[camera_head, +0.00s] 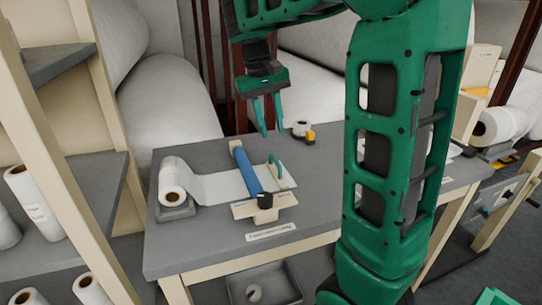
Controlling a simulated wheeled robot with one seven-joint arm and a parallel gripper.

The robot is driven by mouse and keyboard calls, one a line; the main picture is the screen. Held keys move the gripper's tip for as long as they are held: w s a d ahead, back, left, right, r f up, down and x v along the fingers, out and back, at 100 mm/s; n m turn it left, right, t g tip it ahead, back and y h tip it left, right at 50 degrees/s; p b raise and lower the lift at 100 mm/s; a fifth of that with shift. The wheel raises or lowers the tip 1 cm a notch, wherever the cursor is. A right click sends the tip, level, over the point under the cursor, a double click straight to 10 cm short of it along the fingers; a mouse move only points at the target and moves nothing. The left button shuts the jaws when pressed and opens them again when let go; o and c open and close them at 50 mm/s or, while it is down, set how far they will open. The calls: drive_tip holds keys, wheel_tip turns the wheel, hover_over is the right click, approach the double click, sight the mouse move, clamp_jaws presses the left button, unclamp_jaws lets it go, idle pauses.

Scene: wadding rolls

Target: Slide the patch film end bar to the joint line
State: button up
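My gripper (272,131) hangs above the back of the grey work table, its two green fingers apart with nothing between them. The white patch film (212,187) runs right from its roll (170,178) and passes under a blue bar (247,170). At the film's right end is a cream end bar (282,178) with a green upright handle (273,161). The end bar lies below my gripper in the picture, apart from the fingers. I cannot make out a joint line.
A cream block with a black knob (264,201) sits at the blue bar's front end. A small tape roll (301,129) stands behind on the grey table (190,238). My green arm hides the table's right part. Shelves with rolls (34,199) stand left.

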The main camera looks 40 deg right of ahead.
sight(276, 160)
drive_tip(key=f, duration=0.3)
drive_tip(key=d+f, duration=0.1)
drive_tip(key=f, duration=0.6)
drive_tip(key=shift+w+d+f, duration=0.2)
drive_tip(key=shift+d, duration=0.1)
drive_tip(key=shift+c, duration=0.6)
